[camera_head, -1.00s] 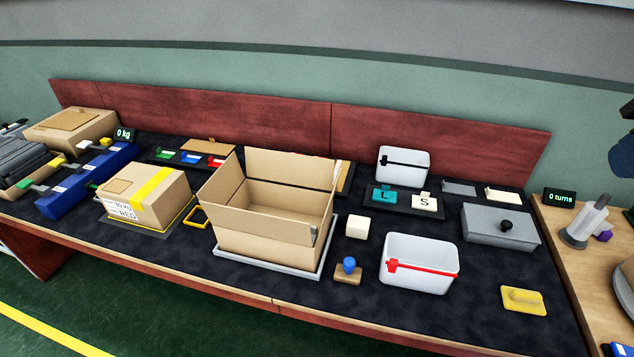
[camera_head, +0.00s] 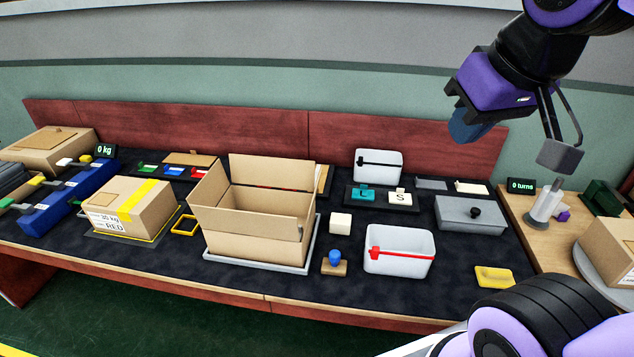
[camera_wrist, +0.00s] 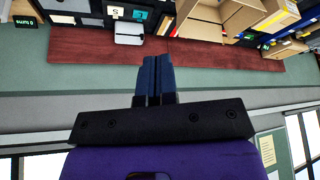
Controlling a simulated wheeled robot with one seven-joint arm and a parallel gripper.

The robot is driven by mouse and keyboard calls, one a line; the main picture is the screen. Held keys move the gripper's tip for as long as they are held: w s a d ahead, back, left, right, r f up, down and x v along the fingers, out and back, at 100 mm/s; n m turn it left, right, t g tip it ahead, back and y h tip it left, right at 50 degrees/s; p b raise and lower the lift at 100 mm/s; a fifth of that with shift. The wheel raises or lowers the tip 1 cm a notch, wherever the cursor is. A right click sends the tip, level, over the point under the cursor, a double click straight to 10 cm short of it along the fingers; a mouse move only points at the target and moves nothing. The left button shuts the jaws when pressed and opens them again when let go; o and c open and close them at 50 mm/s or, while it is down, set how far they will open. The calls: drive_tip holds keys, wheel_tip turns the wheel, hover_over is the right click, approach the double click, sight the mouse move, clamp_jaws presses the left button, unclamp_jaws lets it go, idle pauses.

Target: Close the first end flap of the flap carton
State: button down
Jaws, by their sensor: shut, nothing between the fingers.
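The flap carton (camera_head: 247,243) is an open brown box on a grey tray (camera_head: 262,266) in the middle of the table in the head view. Its flaps stand up or lean outward, with the left flap (camera_head: 208,183) and the back flap (camera_head: 272,171) clearly seen. The carton also shows upside down at the top of the wrist view (camera_wrist: 212,20). My gripper (camera_head: 468,132) is high at the upper right, well away from the carton. Its blue fingers (camera_wrist: 154,75) are together and hold nothing in the wrist view.
A taped box (camera_head: 134,203) stands left of the carton. A white cube (camera_head: 341,223), a blue-handled stamp (camera_head: 335,262) and a bin with a red clip (camera_head: 399,255) stand to its right. A red-brown board (camera_head: 250,130) runs along the back. The air above the carton is clear.

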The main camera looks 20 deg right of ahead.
drive_tip(key=w+d+f+m+t, duration=0.1)
drive_tip(key=w+f, duration=0.8)
drive_tip(key=w, duration=0.2)
drive_tip(key=w+d+f+m, duration=0.1)
drive_tip(key=w+f, duration=0.8)
drive_tip(key=w, duration=0.2)
drive_tip(key=w+a+f+m+y, duration=0.1)
drive_tip(key=w+a+f, duration=0.3)
drive_tip(key=w+f, duration=0.2)
drive_tip(key=w+a+f+m+t+y, duration=0.1)
drive_tip(key=w+a+f, duration=0.3)
drive_tip(key=f, duration=0.6)
drive_tip(key=shift+w+a+y, duration=0.2)
drive_tip(key=shift+w+y, duration=0.4)
drive_tip(key=shift+w, duration=0.6)
drive_tip(key=shift+a, duration=0.1)
